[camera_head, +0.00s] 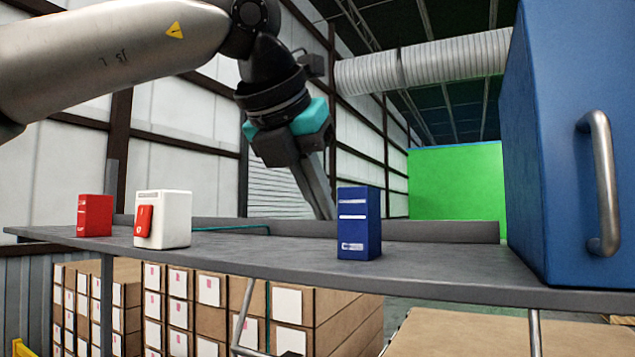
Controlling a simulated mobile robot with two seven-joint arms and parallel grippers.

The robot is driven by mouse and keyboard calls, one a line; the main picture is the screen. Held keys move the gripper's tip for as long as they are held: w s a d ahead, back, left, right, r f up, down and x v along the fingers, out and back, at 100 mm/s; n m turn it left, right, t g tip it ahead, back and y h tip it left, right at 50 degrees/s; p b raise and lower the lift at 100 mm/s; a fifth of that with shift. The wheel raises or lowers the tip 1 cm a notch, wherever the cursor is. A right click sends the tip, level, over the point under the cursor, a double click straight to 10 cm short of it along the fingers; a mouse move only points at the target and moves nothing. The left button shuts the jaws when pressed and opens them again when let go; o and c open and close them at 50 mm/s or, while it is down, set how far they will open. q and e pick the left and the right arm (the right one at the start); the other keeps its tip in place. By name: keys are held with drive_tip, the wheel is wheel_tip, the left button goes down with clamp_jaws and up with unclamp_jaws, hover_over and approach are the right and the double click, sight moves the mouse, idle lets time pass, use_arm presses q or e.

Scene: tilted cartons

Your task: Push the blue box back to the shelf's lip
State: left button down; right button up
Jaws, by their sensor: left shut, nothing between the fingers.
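The blue box (359,224) stands upright on the grey shelf (270,263), right of the shelf's middle and near its front edge. A raised lip (440,230) runs along the shelf's back, with a gap between it and the box. My left gripper (325,212) reaches down from above, just left of and behind the blue box. Its fingers are shut with nothing between them. The blue box hides part of the shelf behind it, so I cannot tell whether the fingertips touch the box. My right gripper is not in view.
A white box (175,219) with a red patch and a red box (95,215) stand on the shelf's left. A large blue cabinet (550,150) with a metal handle (603,180) stands at the right end. Stacked cartons (215,290) are below.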

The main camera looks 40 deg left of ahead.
sight(353, 248)
use_arm(q)
drive_tip(key=x, duration=0.5)
drive_tip(key=shift+w+a+f+p, duration=0.1)
drive_tip(key=shift+w+f+p, duration=0.05)
drive_tip(key=shift+w+p, duration=0.2)
drive_tip(key=shift+w+a+p, duration=0.2)
drive_tip(key=shift+w+p, duration=0.1)
drive_tip(key=shift+w, duration=0.2)
drive_tip(key=shift+w+a+p, duration=0.15)
drive_tip(key=shift+w+p, duration=0.15)
drive_tip(key=shift+w, duration=0.15)
drive_tip(key=shift+w+a, duration=0.2)
drive_tip(key=shift+w, duration=0.5)
